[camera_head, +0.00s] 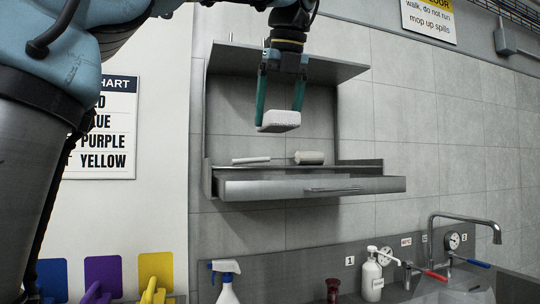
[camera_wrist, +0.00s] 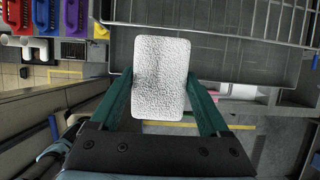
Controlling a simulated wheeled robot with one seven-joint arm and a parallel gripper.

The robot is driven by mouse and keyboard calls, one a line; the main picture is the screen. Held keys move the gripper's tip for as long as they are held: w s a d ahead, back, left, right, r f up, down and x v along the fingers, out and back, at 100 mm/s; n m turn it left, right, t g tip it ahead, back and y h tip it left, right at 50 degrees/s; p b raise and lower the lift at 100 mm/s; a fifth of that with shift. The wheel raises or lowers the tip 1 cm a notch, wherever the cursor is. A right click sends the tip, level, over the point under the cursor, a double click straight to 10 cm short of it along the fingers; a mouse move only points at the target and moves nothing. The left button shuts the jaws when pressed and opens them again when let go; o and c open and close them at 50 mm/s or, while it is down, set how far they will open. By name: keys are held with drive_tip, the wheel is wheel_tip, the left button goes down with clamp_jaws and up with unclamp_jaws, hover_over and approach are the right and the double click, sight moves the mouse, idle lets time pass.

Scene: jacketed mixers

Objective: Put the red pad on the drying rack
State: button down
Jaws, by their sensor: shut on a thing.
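My gripper (camera_head: 281,112) is shut on a white, rough-textured pad (camera_head: 279,120), held in the air in front of the wall shelf. In the wrist view the pad (camera_wrist: 160,78) sits between the two green fingers (camera_wrist: 163,105). The held pad looks white, and no red pad shows in either view. A wire rack (camera_wrist: 235,30) lies beyond the pad in the wrist view; I cannot tell whether it is the drying rack.
The steel wall shelf (camera_head: 355,171) has an open drawer (camera_head: 300,188) and carries a white slab (camera_head: 251,160) and a cream block (camera_head: 309,157). Below are a spray bottle (camera_head: 227,285), a pump bottle (camera_head: 372,278) and a tap (camera_head: 465,217). Coloured boards (camera_head: 103,272) stand lower left.

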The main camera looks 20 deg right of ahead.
drive_tip(key=w+p, duration=0.1)
drive_tip(key=w, duration=0.4)
drive_tip(key=w+d+f+p, duration=0.1)
drive_tip(key=w+p, duration=0.1)
drive_tip(key=w, duration=0.3)
drive_tip(key=w+p, duration=0.2)
drive_tip(key=w, duration=0.4)
drive_tip(key=shift+d+f, duration=0.3)
drive_tip(key=shift+d, duration=0.05)
drive_tip(key=shift+f+p, duration=0.35)
drive_tip(key=shift+f, duration=2)
drive_tip(key=shift+w+f+p, duration=0.1)
drive_tip(key=shift+f+p, duration=0.05)
drive_tip(key=shift+p, duration=0.3)
drive_tip(key=shift+w+f, duration=0.1)
drive_tip(key=shift+f, duration=0.1)
drive_tip(key=shift+f, duration=0.1)
unclamp_jaws()
